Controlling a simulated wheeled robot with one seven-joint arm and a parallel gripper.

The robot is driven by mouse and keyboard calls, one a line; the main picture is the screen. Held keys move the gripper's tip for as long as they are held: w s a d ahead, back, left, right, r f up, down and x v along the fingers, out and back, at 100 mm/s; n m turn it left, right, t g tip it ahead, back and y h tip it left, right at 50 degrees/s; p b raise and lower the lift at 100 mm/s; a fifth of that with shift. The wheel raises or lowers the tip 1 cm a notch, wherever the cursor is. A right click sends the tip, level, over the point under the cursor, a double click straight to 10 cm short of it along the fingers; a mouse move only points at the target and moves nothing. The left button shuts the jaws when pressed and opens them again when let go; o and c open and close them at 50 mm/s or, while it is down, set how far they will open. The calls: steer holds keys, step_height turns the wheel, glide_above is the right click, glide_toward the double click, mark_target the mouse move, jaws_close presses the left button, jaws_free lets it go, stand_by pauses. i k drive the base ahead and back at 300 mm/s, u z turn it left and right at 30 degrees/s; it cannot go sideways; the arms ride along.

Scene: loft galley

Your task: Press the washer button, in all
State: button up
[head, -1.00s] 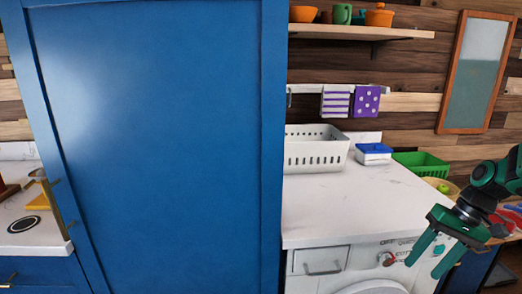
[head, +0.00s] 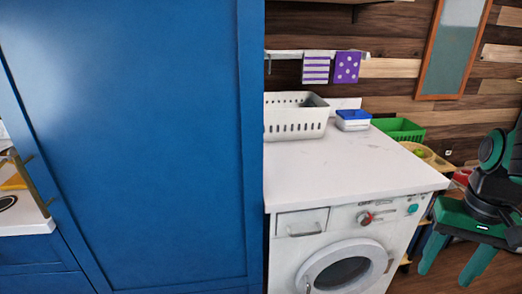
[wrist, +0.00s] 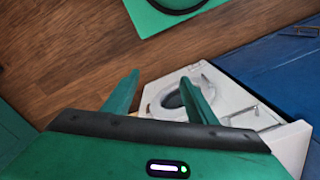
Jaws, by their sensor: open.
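The white washer (head: 290,258) stands under the white counter, right of the tall blue cabinet, and it also shows in the wrist view (wrist: 237,100). Its round door (head: 345,272) looks shut. On its upper front are a red knob (head: 365,217) and a teal round button (head: 412,209) near the right corner. My gripper (head: 448,270) is at the right of the head view, open and empty, its green fingers pointing down. It is right of the washer front and apart from the button. In the wrist view, my open fingers (wrist: 158,98) show and the button cannot be made out.
The tall blue cabinet (head: 140,140) fills the left.

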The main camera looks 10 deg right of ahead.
mark_target(413, 208)
steer(key=z, duration=1.25)
steer(key=i, duration=0.15)
steer(key=u, duration=0.3)
